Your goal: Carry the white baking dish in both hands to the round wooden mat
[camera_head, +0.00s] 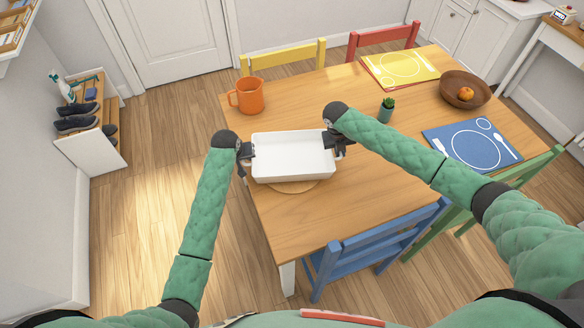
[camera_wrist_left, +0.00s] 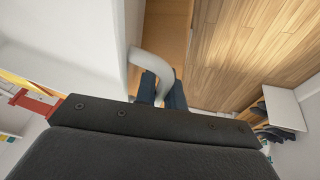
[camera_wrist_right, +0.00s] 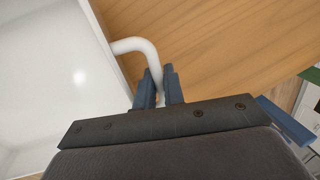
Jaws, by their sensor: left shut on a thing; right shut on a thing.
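The white baking dish (camera_head: 292,157) is a rectangular, empty dish, held about level between my two grippers. The round wooden mat (camera_head: 292,187) shows as a thin rim below the dish's near side; the dish hides the rest. I cannot tell from the head view whether the dish touches it. My left gripper (camera_head: 246,155) is at the dish's left end, and its fingers are shut on the white loop handle (camera_wrist_left: 152,62) in the left wrist view. My right gripper (camera_head: 335,140) is at the right end, shut on the other handle (camera_wrist_right: 135,45) in the right wrist view.
On the wooden table (camera_head: 330,210) stand an orange mug (camera_head: 249,96), a small potted plant (camera_head: 386,109) and a wooden bowl (camera_head: 465,90) with fruit. A blue placemat (camera_head: 472,144) and a yellow placemat (camera_head: 401,68) lie to the right. The table's front middle is clear. A blue chair (camera_head: 375,246) stands in front.

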